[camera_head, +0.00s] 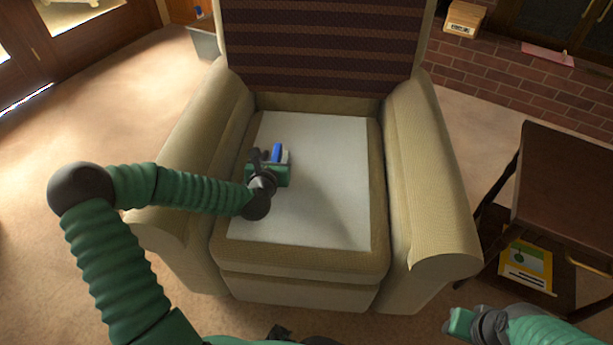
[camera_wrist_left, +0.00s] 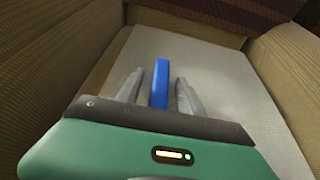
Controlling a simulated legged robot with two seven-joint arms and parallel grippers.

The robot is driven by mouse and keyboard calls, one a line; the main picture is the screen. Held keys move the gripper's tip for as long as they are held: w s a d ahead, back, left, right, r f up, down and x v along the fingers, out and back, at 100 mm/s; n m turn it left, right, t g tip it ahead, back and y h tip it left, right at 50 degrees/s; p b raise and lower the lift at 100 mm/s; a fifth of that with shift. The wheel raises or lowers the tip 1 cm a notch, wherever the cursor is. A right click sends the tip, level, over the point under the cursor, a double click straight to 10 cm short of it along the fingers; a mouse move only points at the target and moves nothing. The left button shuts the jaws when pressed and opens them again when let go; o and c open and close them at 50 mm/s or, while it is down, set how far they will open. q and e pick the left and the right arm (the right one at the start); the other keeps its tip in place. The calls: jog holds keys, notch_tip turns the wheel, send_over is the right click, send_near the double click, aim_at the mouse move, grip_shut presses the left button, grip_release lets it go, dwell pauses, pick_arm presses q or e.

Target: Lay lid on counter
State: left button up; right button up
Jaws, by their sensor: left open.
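A small, narrow blue piece, which may be the lid (camera_head: 277,153), is at the tip of my left gripper (camera_head: 270,156), above or on a white flat panel (camera_head: 335,190). In the left wrist view the blue piece (camera_wrist_left: 160,84) stands lengthwise between the two grey fingers of my open left gripper (camera_wrist_left: 158,82). I cannot tell whether it touches the panel or a finger. The white panel lies on the armchair seat and also shows in the left wrist view (camera_wrist_left: 225,85); no other counter is plain. My right gripper (camera_head: 458,322) is low at the right, its fingers unclear.
The beige armchair (camera_head: 435,190) has raised arms on both sides of the panel and a dark striped back. A dark side table (camera_head: 570,180) with a yellow book (camera_head: 527,265) beneath stands at right. Most of the panel is clear.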

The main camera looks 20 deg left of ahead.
pick_arm(q)
jog(key=shift+w+a, duration=0.1)
jog(key=shift+w, duration=0.1)
grip_shut()
dwell(1.3)
